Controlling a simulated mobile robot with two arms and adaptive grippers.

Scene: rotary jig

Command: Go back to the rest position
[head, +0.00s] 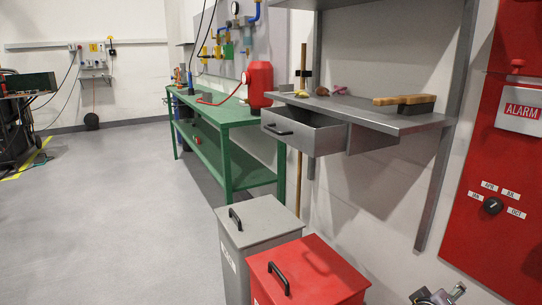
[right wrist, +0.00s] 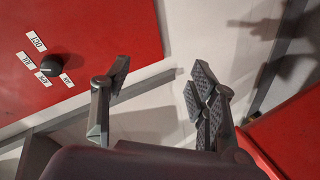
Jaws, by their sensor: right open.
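My right gripper (head: 438,296) shows at the bottom edge of the head view, right of the red bin and below the red alarm panel (head: 520,140). In the right wrist view my right gripper (right wrist: 157,86) has its two fingers spread apart with nothing between them. The black rotary knob (head: 493,205) with white labels around it sits on the red panel, apart from the gripper. The knob (right wrist: 51,65) also shows at the left of the right wrist view. My left gripper is not in view.
A grey bin (head: 262,220) and a red bin (head: 318,270) stand in front. A grey shelf (head: 360,112) with an open drawer (head: 300,133) holds a brush (head: 405,102). A green workbench (head: 225,115) stands behind. The floor (head: 110,215) at left is clear.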

